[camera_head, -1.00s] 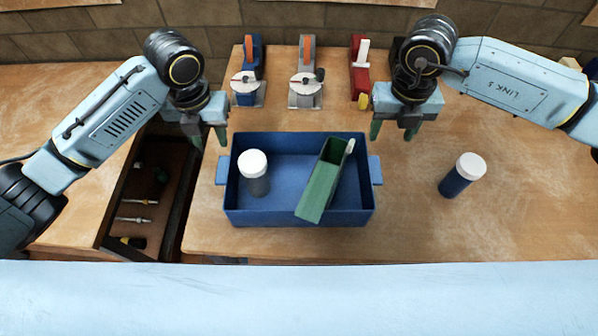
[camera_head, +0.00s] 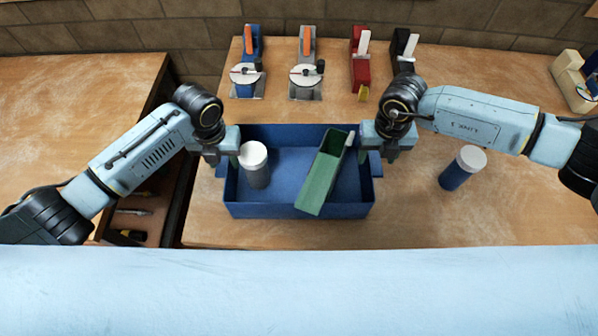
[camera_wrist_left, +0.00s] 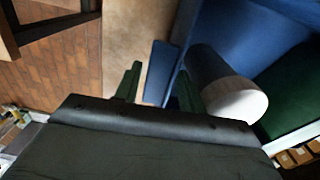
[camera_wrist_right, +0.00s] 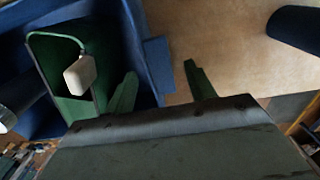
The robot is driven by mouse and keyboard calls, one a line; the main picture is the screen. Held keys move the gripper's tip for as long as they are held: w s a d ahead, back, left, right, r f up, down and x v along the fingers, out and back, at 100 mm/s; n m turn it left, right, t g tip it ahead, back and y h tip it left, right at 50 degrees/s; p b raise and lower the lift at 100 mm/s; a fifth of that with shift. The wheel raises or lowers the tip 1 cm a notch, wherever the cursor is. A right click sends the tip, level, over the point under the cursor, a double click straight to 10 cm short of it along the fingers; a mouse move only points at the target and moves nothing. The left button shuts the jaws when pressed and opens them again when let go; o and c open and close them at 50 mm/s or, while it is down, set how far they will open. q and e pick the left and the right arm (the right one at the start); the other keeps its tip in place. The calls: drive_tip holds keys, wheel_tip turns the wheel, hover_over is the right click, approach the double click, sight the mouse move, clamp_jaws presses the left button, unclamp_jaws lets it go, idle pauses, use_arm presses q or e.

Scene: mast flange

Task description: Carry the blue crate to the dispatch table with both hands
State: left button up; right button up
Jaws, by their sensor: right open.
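The blue crate (camera_head: 300,211) stands on the wooden table, with a handle on each short side. It holds a white-capped container (camera_head: 257,172) at its left and a tilted green box (camera_head: 320,180) at its right. My left gripper (camera_head: 227,158) is at the left handle; in the left wrist view the handle (camera_wrist_left: 160,72) lies between its open fingers (camera_wrist_left: 157,88), with gaps. My right gripper (camera_head: 377,152) is at the right handle; in the right wrist view its open fingers (camera_wrist_right: 160,88) are either side of the handle (camera_wrist_right: 157,62). I cannot tell which surface is the dispatch table.
A second white-capped blue container (camera_head: 462,168) stands on the table (camera_head: 420,225) right of the crate. Several devices, including a red one (camera_head: 360,68), line the back near the brick wall. An open drawer (camera_head: 135,215) with tools lies at the left.

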use_arm(q)
drive_tip(key=shift+f, duration=0.5)
use_arm(e)
drive_tip(key=shift+f, duration=0.5)
use_arm(q)
clamp_jaws()
use_arm(e)
drive_tip(key=c, duration=0.9)
clamp_jaws()
